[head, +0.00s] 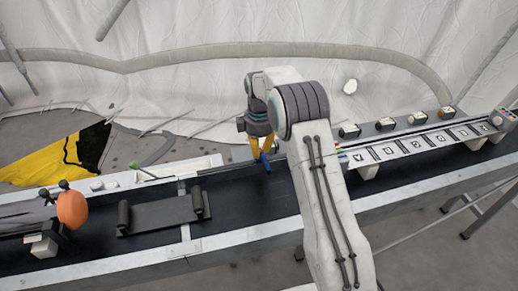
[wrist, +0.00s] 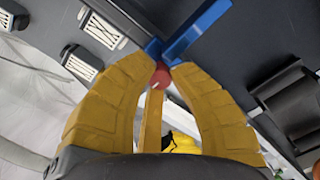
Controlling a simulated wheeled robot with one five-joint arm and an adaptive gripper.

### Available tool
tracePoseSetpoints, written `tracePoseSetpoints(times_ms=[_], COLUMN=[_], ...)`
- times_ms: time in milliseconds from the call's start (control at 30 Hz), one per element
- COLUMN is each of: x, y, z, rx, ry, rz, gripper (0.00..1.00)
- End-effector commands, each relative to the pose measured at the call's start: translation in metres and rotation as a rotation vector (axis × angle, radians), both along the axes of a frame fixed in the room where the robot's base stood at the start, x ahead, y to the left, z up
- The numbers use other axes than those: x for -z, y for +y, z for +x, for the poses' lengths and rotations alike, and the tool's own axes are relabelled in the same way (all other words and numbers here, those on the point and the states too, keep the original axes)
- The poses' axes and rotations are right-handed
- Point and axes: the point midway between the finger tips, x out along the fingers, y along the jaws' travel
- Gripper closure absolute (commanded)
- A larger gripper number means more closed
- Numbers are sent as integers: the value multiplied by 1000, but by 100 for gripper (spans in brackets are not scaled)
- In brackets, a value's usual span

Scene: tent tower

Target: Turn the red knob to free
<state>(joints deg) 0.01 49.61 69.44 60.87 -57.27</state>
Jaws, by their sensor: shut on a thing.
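The red knob (wrist: 160,76) shows in the wrist view between the tips of my yellow fingers, with a small pale mark on it. My gripper (wrist: 161,70) is shut on the knob, its fingers closing in from both sides and a third finger behind. A blue bar-shaped part (wrist: 198,30) lies just beyond the fingertips, angled up to the right. In the head view my gripper (head: 262,153) points down over the dark bench, with the blue part (head: 266,165) at its tips. The knob is hidden there, and its exact setting cannot be read.
A dark bench (head: 250,210) with pale rails runs across.

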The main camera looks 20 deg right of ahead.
Motion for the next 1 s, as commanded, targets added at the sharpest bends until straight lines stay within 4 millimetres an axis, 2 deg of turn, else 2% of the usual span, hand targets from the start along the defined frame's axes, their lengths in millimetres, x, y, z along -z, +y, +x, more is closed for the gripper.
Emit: tracePoseSetpoints(times_ms=[133, 167, 433, 767, 867, 1000], x=[2, 2, 1, -4, -13, -34], y=[0, 0, 0, 0, 0, 0], z=[-1, -1, -1, 0, 1, 1], rx=[0, 1, 2, 2, 2, 2], ry=[5, 5, 2, 0, -2, -4], rz=[0, 0, 0, 0, 0, 0], gripper=[100, 77, 54, 54, 54, 54])
